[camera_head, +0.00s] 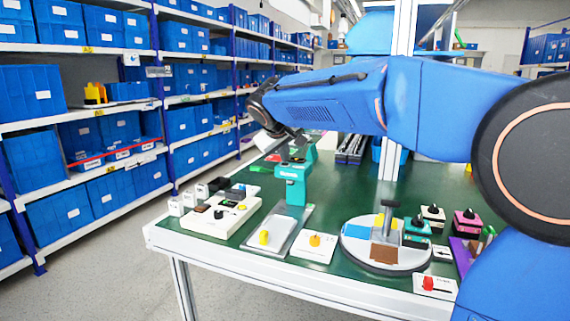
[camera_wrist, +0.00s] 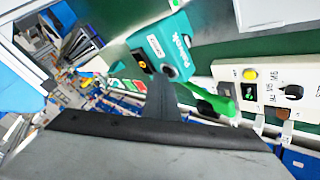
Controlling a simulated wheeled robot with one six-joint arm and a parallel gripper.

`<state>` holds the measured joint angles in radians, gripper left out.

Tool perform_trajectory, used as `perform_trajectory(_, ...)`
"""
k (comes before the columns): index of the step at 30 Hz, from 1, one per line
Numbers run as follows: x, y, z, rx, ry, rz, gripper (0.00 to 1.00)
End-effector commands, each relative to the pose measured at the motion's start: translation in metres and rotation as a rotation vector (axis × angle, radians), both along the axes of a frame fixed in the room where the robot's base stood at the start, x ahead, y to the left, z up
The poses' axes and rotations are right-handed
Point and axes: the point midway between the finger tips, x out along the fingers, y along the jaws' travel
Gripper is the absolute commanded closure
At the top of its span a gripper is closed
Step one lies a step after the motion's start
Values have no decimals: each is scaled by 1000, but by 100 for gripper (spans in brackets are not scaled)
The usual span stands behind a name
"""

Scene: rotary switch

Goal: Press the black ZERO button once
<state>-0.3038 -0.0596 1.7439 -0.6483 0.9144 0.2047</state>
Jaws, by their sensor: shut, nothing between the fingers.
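I cannot read a ZERO label in either view, so I cannot tell which black part is the ZERO button. A white control panel (camera_head: 222,215) lies at the table's left front, with small dark controls. In the wrist view the panel (camera_wrist: 222,72) shows a yellow button (camera_wrist: 250,74), a small black control (camera_wrist: 248,92) and a black rotary knob (camera_wrist: 292,91). A teal device (camera_head: 292,184) stands behind it; in the wrist view the device (camera_wrist: 172,48) has small dark controls on its face. My gripper (camera_head: 299,139) is shut and empty, above and behind the teal device. Its dark finger (camera_wrist: 164,98) shows in the wrist view.
The green table (camera_head: 335,205) also carries a round grey base (camera_head: 352,249) with a post, a white box with an orange knob (camera_head: 314,240), and several small switch boxes at the right. A green handle (camera_wrist: 212,100) shows close to my finger in the wrist view. Shelves stand left.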

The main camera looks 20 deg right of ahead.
Motion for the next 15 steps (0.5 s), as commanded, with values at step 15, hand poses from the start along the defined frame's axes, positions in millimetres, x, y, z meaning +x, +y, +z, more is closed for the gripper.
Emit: perform_trajectory(15, 0, 0, 16, 0, 0, 0, 100)
